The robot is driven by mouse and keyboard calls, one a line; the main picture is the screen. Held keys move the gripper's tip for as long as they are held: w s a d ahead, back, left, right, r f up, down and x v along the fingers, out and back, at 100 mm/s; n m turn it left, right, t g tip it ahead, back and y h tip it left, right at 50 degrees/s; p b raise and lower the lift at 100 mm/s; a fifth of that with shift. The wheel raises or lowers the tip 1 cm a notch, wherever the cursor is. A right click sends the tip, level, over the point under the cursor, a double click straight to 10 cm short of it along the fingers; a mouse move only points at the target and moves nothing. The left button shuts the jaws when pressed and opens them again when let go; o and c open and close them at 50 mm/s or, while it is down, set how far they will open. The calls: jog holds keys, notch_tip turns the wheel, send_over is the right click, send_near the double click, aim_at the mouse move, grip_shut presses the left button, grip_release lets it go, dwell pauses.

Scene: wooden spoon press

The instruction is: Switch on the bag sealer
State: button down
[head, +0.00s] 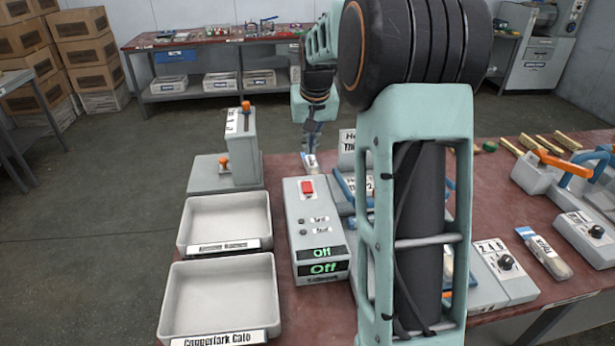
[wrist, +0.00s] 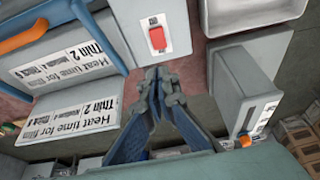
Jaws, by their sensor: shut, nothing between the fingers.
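A grey control box (head: 303,225) with a red switch (head: 307,187) stands on the red-brown bench; its green displays read "Off". The red switch also shows in the wrist view (wrist: 157,38), just beyond my fingertips. My gripper (head: 311,148) points down behind the box in the head view. In the wrist view my gripper (wrist: 163,80) has its fingertips together, empty, and apart from the switch as far as I can tell. A grey device with a blue handle and "Heat time for film" labels (wrist: 70,60) lies beside the box, partly hidden by my arm in the head view.
Two white trays (head: 180,225) (head: 168,300) sit left of the box. A grey upright press (head: 243,150) with orange knobs stands behind them. More devices with orange and blue handles (head: 540,178) stand at the right, with a dial box (head: 505,272) nearer.

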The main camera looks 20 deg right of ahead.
aim_at(307, 183)
jog(key=x, duration=0.9)
jog(key=p+x, duration=0.1)
jog(key=x, duration=0.4)
jog(key=shift+s+a+f, duration=0.1)
jog(key=shift+s, duration=0.25)
